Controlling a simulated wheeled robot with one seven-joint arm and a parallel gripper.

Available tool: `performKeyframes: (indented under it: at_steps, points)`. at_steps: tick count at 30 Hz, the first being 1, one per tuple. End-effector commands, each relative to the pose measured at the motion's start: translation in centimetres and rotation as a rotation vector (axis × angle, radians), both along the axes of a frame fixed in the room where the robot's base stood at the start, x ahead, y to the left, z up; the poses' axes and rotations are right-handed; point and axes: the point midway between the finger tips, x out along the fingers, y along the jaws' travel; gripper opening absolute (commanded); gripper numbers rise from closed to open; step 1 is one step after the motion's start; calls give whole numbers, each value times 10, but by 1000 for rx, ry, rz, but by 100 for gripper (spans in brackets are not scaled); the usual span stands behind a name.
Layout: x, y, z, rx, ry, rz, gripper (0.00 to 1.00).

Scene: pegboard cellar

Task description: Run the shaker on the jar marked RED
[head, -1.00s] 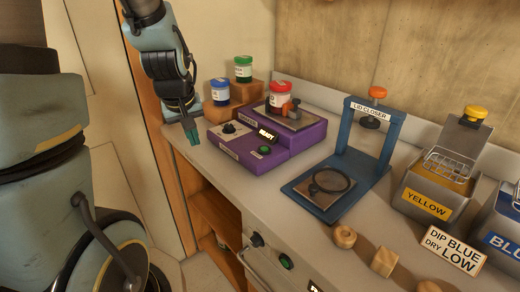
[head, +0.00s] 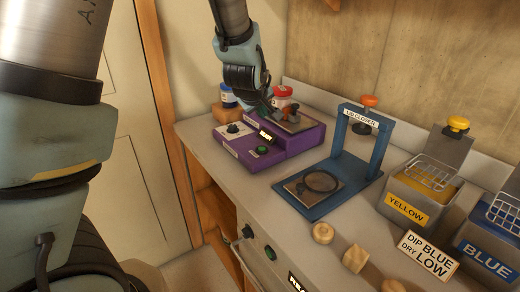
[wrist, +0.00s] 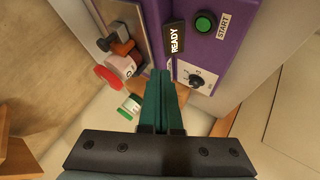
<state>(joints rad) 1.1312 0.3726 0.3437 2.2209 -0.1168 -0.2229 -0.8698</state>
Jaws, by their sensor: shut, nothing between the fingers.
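The jar with the red lid (head: 283,92) stands on the plate of the purple shaker (head: 290,142); in the wrist view the jar (wrist: 124,66) is beside the clamp with an orange knob (wrist: 121,46). I cannot tell if the clamp grips it. The shaker's display (wrist: 175,38) reads READY. Its green START button (wrist: 204,23) and dial (wrist: 196,80) are on the front panel, and the button also shows in the head view (head: 261,150). My gripper (head: 268,108) is shut and empty, above the shaker near the jar, partly hiding the plate.
A blue-lidded jar (head: 228,95) is on a wooden block at the back left. To the right stand the blue lid closer (head: 340,170), yellow bin (head: 408,205) and blue bin (head: 485,255).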

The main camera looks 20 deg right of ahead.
Motion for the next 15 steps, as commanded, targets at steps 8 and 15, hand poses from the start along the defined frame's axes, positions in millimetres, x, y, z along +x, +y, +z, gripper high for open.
performKeyframes:
  at_steps: [8,15]
  points:
    - [0,1,-2,1,1,-1,0]
    - [0,1,-20,2,1,0,0]
